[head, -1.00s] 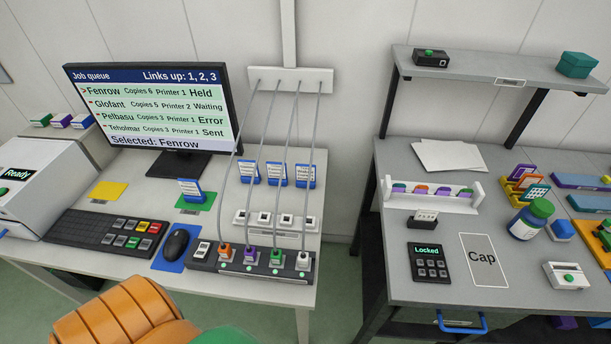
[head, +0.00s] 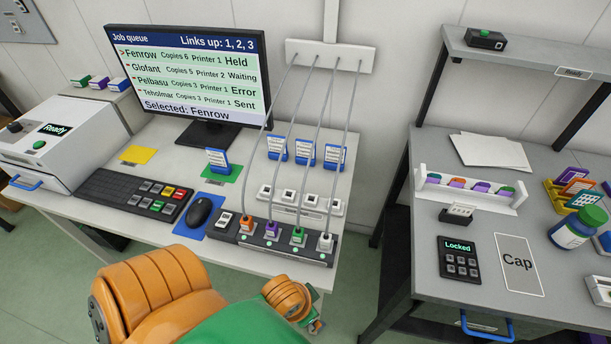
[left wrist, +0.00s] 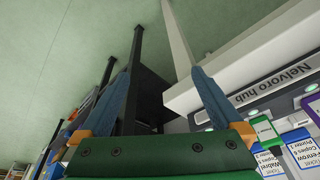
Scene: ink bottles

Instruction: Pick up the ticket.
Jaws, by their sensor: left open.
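Several blue-backed white tickets are in view. One ticket (head: 217,160) stands on the green pad (head: 236,173) below the monitor. Three more tickets, a left one (head: 277,148), a middle one (head: 305,154) and a right one (head: 335,157), stand in a row behind the cables. In the left wrist view tickets show at the lower right, one reading Fenrow (left wrist: 299,150). My left gripper (left wrist: 160,82) is open, its blue fingers apart with nothing between them. It points past the end of the hub (left wrist: 268,85). My right gripper is not in view.
Thin cables run from a wall strip (head: 330,57) down to coloured plugs on the hub (head: 275,243). A white socket block (head: 300,202) stands behind it. The mouse (head: 199,211) and keyboard (head: 133,197) lie left. A gap separates this desk from the grey bench (head: 400,255).

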